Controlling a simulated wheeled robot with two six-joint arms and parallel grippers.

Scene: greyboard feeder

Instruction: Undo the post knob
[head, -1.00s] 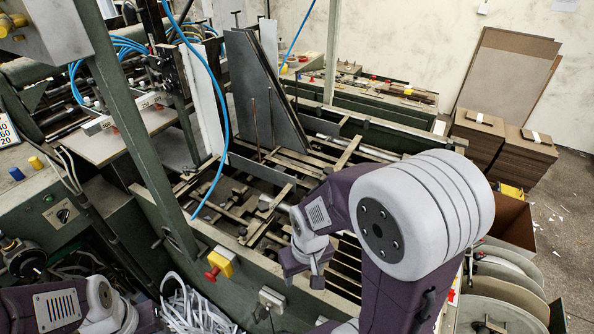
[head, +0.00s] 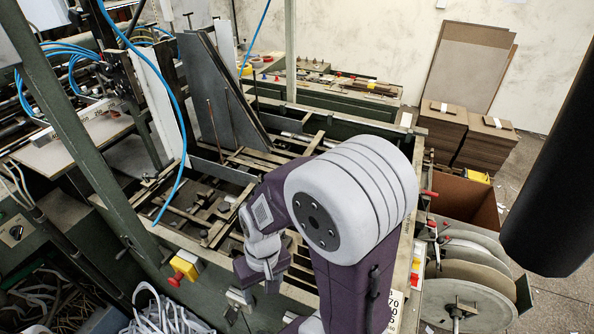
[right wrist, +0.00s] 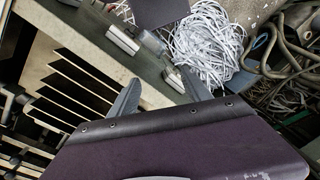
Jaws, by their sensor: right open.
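I cannot make out which part is the post knob. My right gripper (head: 259,278) hangs over the front rail of the green machine (head: 215,268), and its tips are hard to see there. In the right wrist view, the two grey fingers of my right gripper (right wrist: 159,76) stand apart with nothing between them. Beyond them are a small grey metal fitting (right wrist: 122,38) on the rail and a rounded silver piece (right wrist: 152,42). My left gripper is not in view.
A yellow box with a red button (head: 185,265) sits on the front rail. White paper strips (head: 165,315) lie below it. Board stacks (head: 487,140) and round discs (head: 470,300) stand at the right. A dark cylinder (head: 555,170) blocks the far right. A blue hose (head: 178,100) hangs at the left.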

